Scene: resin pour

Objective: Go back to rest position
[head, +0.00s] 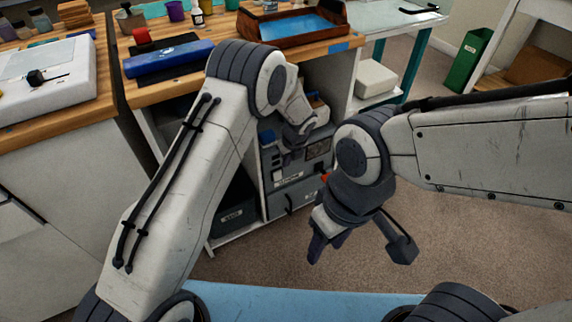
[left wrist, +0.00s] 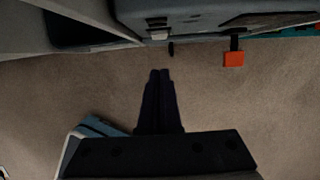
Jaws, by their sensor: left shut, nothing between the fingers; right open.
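My left gripper (head: 290,157) hangs in front of the workbench's open shelf, below the bench top, partly hidden by my own arm in the head view. In the left wrist view its two fingers (left wrist: 160,76) are together, with nothing between them, pointing toward the cabinet front above the carpet. My right gripper (head: 328,250) hangs over the carpet to the right, pointing down, with its fingers apart and nothing seen between them.
The wooden workbench (head: 133,94) carries a blue roll (head: 170,57) and a wooden tray with blue resin (head: 300,27). A grey machine (head: 290,195) stands below it. An orange tag (left wrist: 234,59) shows in the left wrist view. Carpet (head: 480,245) at right is clear.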

